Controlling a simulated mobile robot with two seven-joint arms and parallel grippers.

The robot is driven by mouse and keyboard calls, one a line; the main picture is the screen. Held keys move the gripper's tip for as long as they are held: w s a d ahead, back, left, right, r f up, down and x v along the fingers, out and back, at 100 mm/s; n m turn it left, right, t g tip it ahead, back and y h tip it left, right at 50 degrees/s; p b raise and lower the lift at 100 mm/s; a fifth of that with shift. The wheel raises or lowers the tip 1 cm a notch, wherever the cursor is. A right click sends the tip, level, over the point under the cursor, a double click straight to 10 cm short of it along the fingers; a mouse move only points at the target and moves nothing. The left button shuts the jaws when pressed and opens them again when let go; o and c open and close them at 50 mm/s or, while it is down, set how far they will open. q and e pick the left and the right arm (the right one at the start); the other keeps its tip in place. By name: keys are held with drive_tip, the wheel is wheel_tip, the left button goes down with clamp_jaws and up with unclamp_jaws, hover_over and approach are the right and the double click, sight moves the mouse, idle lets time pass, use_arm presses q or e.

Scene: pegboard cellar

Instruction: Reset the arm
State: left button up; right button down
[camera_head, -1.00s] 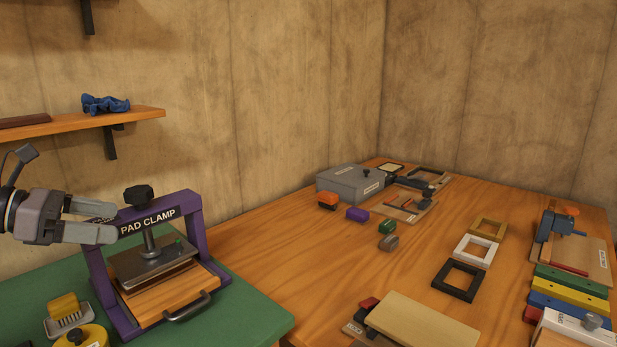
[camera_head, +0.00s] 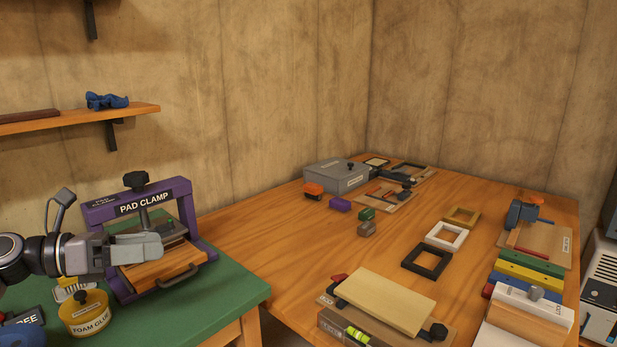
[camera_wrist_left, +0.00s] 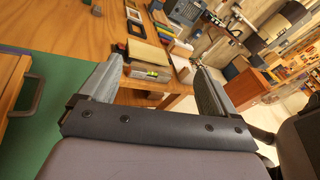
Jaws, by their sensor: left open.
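My left gripper (camera_head: 140,248) comes in from the left in the head view, in front of the purple pad clamp (camera_head: 186,200). In the left wrist view its two fingers (camera_wrist_left: 152,85) stand wide apart with nothing between them. The gripper covers part of the clamp's lower left side; I cannot tell from the head view how far apart the two are. My right gripper does not show in any view.
The pad clamp stands on a green mat (camera_head: 215,298) with a yellow foam glue tin (camera_head: 86,318) beside it. A wooden table (camera_head: 310,260) holds a grey box (camera_head: 336,176), three frames and a beige board (camera_head: 388,302). A wall shelf (camera_head: 80,118) is above.

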use_arm(q)
drive_tip(key=s+d+f+n+t+y+p, duration=0.1)
drive_tip(key=s+d+f+n+t+y, duration=0.15)
drive_tip(key=f+n+t, duration=0.65)
drive_tip(key=s+d+f+n+t+y+p, duration=0.15)
drive_tip(key=s+d+f+n, duration=0.35)
drive_tip(key=n, duration=1)
drive_tip(key=s+f+n+g+y, duration=0.7)
drive_tip(key=s+f+n+y, duration=0.1)
drive_tip(key=s+f+n, duration=1)
drive_tip(key=shift+s+a+f+g+p, duration=0.25)
drive_tip(key=shift+s+f+g+p, duration=0.15)
drive_tip(key=shift+f, duration=0.15)
idle(0.8)
